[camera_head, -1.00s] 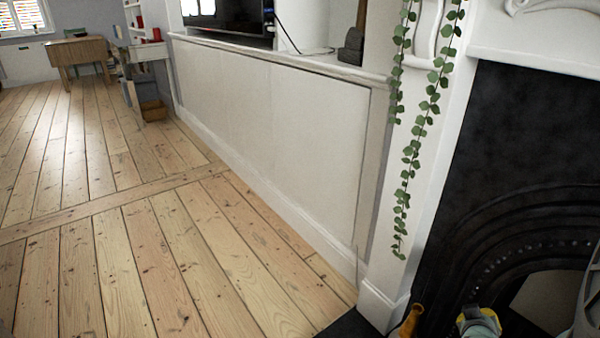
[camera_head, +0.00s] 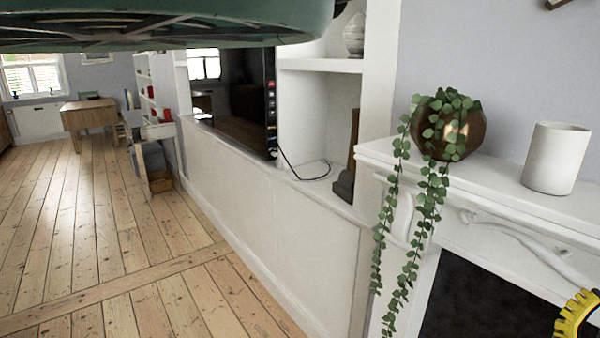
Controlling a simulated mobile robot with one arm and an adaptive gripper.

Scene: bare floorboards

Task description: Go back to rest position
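A yellow, toothed, curved piece (camera_head: 577,313) shows at the bottom right corner in front of the dark fireplace opening. It is cut off by the frame edge and I cannot tell what it belongs to. A large dark green rounded thing (camera_head: 180,30) with ribs underneath fills the top left, close to the camera and cut off by the top edge.
A white mantel (camera_head: 505,203) on the right bears a trailing plant in a bronze pot (camera_head: 466,133) and a white cylinder (camera_head: 556,158). A low white cabinet (camera_head: 270,215) with a television (camera_head: 250,100) runs along the wall. Floorboards (camera_head: 90,220) at left are clear to a wooden table (camera_head: 88,116).

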